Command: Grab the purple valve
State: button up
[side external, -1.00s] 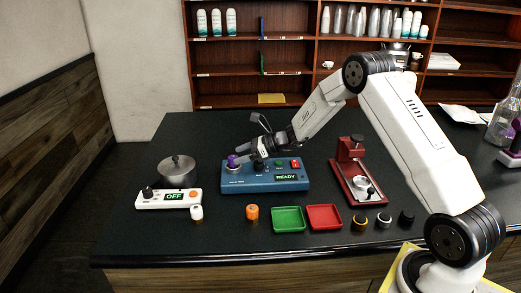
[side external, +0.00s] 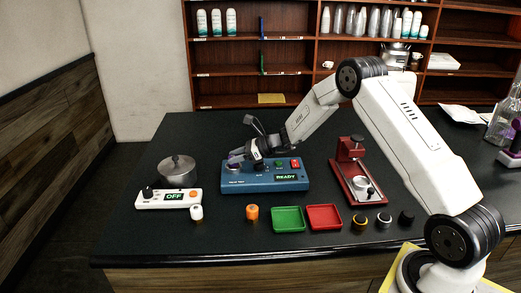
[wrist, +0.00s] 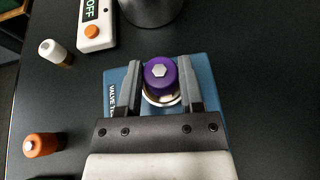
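The purple valve (wrist: 160,76) sits in a round metal seat on the left end of the blue test station (side external: 262,182). In the side view the valve (side external: 235,158) is partly hidden by my gripper. My gripper (wrist: 159,82) is open in the wrist view, with one finger on each side of the valve. A narrow gap shows between the valve and each finger. In the side view my gripper (side external: 240,159) reaches down to the valve from the right.
A white switch box (side external: 168,198) reading OFF and a metal pot (side external: 177,170) stand to the left. White (side external: 196,212) and orange (side external: 252,212) valves, a green tray (side external: 288,219) and a red tray (side external: 324,217) lie in front. A red press (side external: 352,170) stands right.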

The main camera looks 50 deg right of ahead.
grip_shut()
jog(key=shift+r, duration=0.1)
jog(key=shift+r, duration=0.7)
jog(key=s+a+r, duration=0.1)
jog(key=s+r, duration=1)
jog(key=s, duration=0.3)
jog(key=shift+a+r, duration=0.2)
jog(key=shift+a, duration=0.2)
